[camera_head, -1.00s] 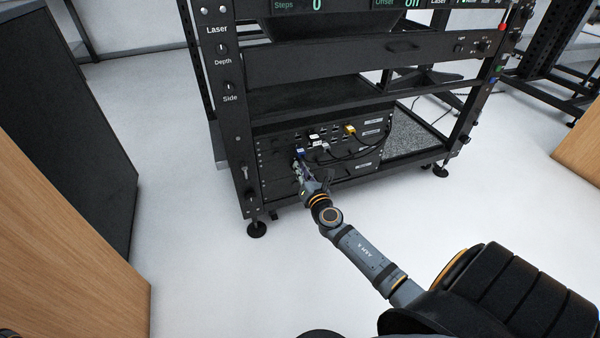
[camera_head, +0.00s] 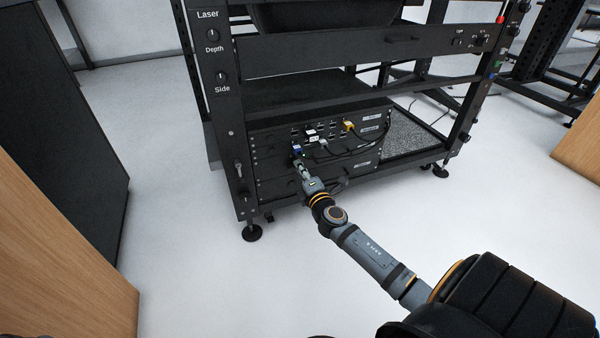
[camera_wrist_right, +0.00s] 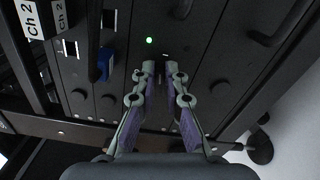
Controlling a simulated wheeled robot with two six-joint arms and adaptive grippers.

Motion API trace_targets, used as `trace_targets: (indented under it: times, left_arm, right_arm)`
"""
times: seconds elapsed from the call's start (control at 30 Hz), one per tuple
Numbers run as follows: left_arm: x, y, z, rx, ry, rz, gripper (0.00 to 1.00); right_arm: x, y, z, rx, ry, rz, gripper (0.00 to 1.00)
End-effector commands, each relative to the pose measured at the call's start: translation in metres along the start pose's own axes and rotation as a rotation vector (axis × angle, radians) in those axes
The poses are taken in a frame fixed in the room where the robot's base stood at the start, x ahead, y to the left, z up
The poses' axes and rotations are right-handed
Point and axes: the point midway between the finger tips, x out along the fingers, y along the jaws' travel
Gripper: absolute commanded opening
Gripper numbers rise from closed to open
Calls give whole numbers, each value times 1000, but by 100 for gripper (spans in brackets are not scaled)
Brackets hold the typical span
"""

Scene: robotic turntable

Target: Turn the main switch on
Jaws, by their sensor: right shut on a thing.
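The black rack unit (camera_head: 275,189) sits low in the rack, and my right gripper (camera_head: 299,166) is at its front panel. In the right wrist view, the two fingertips of my right gripper (camera_wrist_right: 162,70) are close together at the panel (camera_wrist_right: 110,72), shut on a small dark part mostly hidden between them. I take that part to be the main switch, but its position cannot be read. A green light (camera_wrist_right: 149,40) is lit just beyond the fingertips. A blue connector (camera_wrist_right: 105,64) sits left of them. My left gripper is not in view.
A yellow plug (camera_head: 348,126) and several dark cables are at the unit's upper ports. A wooden panel (camera_head: 60,270) is at left. White floor (camera_head: 185,220) is clear in front.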

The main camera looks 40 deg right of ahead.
Motion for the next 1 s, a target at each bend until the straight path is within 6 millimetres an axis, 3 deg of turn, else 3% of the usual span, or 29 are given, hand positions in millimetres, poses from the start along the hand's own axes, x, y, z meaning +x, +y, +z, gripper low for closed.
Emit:
trace_targets:
  times: [0.4, 1.0]
  left_arm:
    - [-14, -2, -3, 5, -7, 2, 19]
    - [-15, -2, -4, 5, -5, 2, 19]
  right_arm:
    - [0, -4, 0, 194, -2, -1, 0]
    - [0, -5, 0, 227, -2, -2, 0]
